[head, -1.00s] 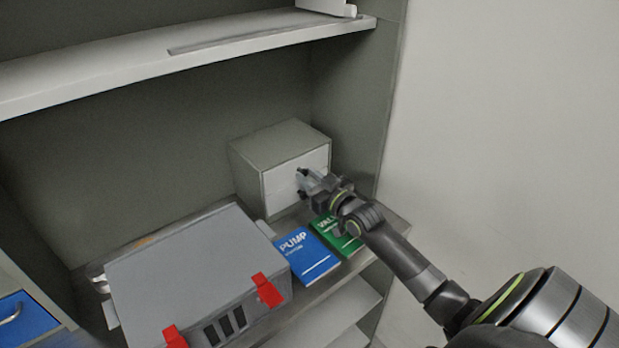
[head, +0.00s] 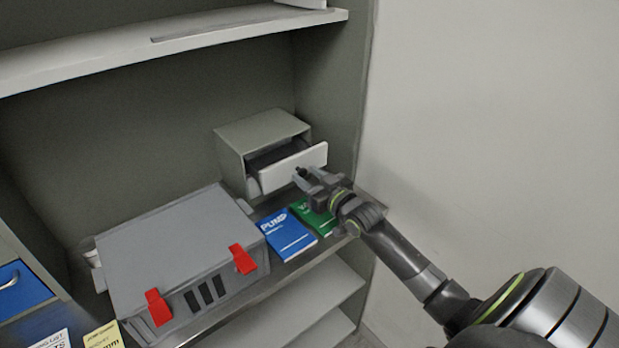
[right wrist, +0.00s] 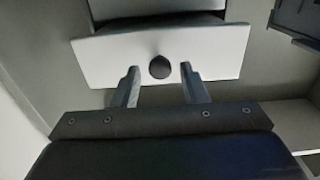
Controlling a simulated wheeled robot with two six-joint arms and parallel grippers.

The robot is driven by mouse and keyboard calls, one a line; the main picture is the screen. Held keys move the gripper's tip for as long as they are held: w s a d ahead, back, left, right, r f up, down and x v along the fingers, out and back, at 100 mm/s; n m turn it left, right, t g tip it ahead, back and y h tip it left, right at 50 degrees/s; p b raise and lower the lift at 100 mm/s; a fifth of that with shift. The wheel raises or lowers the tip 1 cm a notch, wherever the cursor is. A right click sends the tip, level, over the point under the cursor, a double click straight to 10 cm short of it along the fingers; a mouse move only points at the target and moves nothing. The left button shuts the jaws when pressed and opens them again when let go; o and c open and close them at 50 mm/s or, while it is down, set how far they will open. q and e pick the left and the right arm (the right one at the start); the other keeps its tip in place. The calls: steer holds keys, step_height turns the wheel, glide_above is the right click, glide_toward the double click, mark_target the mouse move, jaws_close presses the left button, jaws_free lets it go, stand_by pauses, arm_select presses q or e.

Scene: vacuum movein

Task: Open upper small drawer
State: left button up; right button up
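The small drawer box (head: 262,130) stands on the shelf. Its upper drawer (head: 293,168) is pulled out, with the dark inside showing behind the white front panel. In the right wrist view the drawer front (right wrist: 215,52) has a round black knob (right wrist: 160,67) at its middle. My right gripper (head: 308,180) is in front of the panel. In the right wrist view its fingers (right wrist: 160,76) are spread, one on each side of the knob, with a gap on both sides. The gripper is open and holds nothing. My left gripper is not in view.
A blue book (head: 287,237) and a green book (head: 314,216) lie on the shelf below my right gripper. A grey case (head: 170,250) with red latches is to their left. The cabinet's side wall (head: 345,110) is close on the right.

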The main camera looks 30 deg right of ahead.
steer(key=shift+o, duration=0.2)
steer(key=shift+s, duration=0.4)
arm_select(q)
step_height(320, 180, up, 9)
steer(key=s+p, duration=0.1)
steer(key=p, duration=0.7)
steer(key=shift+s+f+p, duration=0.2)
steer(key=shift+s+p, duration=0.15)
arm_select(e)
steer(key=s+d, duration=0.1)
steer(key=s, duration=1.5)
steer(key=shift+s+d, duration=0.2)
steer(key=shift+s, duration=0.2)
